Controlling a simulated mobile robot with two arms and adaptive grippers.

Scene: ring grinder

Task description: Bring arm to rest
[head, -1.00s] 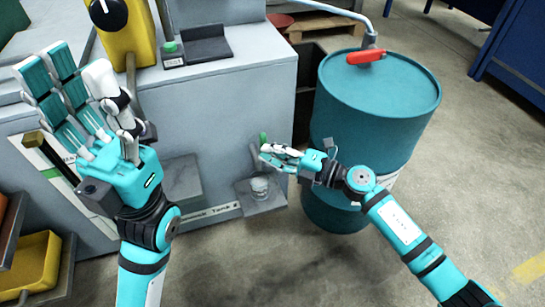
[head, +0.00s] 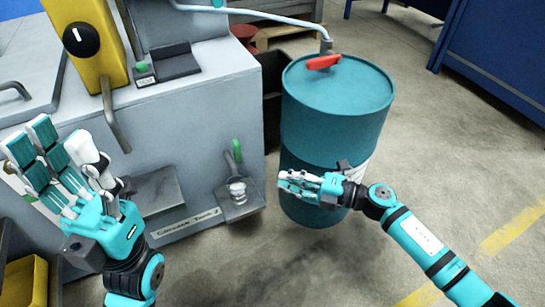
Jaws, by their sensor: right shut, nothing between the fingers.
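My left gripper (head: 68,165) is a teal and grey hand at the left of the head view, raised in front of the grey machine. Its fingers are spread and extended upward, and nothing shows in it. My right gripper (head: 298,183) is in front of the lower part of the teal drum (head: 335,118). Its fingers are drawn together and point left, with nothing held. I cannot tell whether the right gripper touches the drum.
The grey machine (head: 205,100) fills the left and middle, with a yellow unit (head: 88,40) on it. A small ledge (head: 240,203) holds a cup-like item and a green-handled tool. A red lever (head: 324,62) tops the drum. Floor at right is clear, with yellow lines.

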